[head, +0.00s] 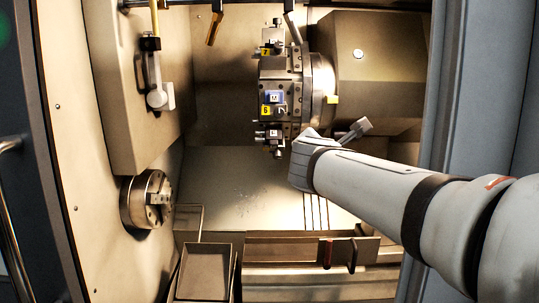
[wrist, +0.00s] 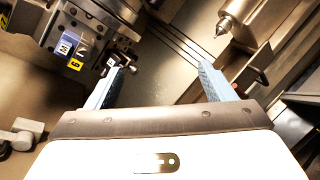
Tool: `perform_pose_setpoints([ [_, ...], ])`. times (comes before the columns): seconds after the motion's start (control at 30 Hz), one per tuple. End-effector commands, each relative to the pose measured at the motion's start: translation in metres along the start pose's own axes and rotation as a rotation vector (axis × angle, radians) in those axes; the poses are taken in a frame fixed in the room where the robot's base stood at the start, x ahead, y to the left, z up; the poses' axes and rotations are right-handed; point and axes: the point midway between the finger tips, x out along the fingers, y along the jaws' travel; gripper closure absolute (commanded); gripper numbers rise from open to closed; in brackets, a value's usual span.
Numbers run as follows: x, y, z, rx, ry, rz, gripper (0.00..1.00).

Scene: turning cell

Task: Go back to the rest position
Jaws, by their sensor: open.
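My gripper (wrist: 165,95) shows in the wrist view with its two blue-grey fingers spread wide apart. Nothing is between them. In the head view my arm reaches in from the right into the machine. Its end is near the tool turret (head: 283,95), just below and to the right of it. The fingers are hidden behind the arm's end there. In the wrist view the turret (wrist: 95,25), with yellow number labels, is at the upper left, beyond the left finger.
The chuck (head: 148,200) is on the left wall, with an open tray (head: 205,272) below it. A pointed centre (wrist: 228,25) shows at the upper right of the wrist view. The door frame (head: 462,90) stands close to my arm on the right. The middle of the chamber is free.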

Motion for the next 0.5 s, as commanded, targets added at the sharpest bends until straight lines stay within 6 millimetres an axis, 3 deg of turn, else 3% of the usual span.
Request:
perform_pose_setpoints([
  [0.17, -0.016, -0.092, -0.014, 0.474, 0.026, -0.261, 0.24],
  [0.3, -0.045, -0.169, -0.044, 0.928, 0.006, -0.526, 0.24],
  [0.4, -0.073, -0.213, -0.072, 1.242, -0.035, -0.721, 0.24],
  [0.5, -0.102, -0.245, -0.102, 1.521, -0.092, -0.906, 0.24],
])
